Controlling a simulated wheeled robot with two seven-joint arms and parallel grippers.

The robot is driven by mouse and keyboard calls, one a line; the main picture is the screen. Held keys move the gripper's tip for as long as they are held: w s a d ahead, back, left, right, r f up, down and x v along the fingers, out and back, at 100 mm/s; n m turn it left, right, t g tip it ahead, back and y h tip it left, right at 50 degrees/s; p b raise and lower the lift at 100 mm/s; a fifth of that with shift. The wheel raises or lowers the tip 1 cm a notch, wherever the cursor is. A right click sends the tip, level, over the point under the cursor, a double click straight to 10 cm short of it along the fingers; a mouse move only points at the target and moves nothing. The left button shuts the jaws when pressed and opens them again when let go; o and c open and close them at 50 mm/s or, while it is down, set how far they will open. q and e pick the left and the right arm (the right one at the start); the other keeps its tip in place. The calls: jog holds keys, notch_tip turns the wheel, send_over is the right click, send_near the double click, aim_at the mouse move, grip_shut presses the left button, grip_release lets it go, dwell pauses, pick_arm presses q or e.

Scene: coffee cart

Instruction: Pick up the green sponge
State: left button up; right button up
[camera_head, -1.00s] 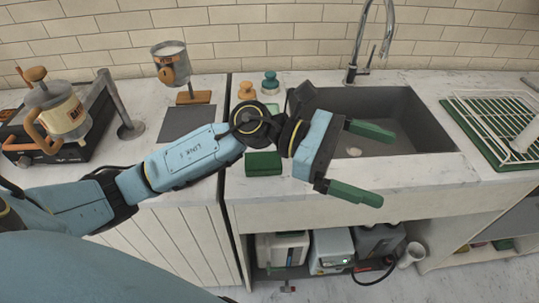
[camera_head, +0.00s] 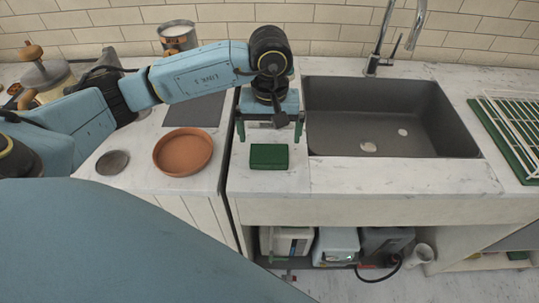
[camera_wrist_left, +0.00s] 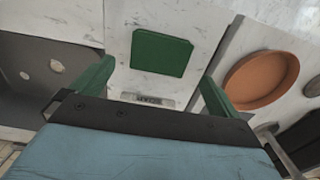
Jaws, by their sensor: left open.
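The green sponge (camera_head: 269,157) is a dark green block lying flat on the white marble counter, just left of the sink. My left gripper (camera_head: 269,138) is open and empty above the counter, behind the sponge in the head view, with its green fingers pointing down. In the left wrist view the sponge (camera_wrist_left: 161,53) lies beyond and between the two spread fingers (camera_wrist_left: 152,82), touching neither. My right gripper is not in view.
A grey sink (camera_head: 390,120) with a faucet (camera_head: 385,40) lies to the right. A terracotta dish (camera_head: 183,152) sits on the counter to the left. The counter around the sponge is clear.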

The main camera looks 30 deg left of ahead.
aim_at(269, 153)
pick_arm(q)
notch_tip(269, 153, down, 8)
jog(key=shift+a+r+p, duration=0.1)
jog(key=shift+p, duration=0.2)
jog(key=c, duration=0.8)
jog(key=shift+w+r, duration=0.1)
notch_tip(269, 153, up, 10)
dwell(0.3)
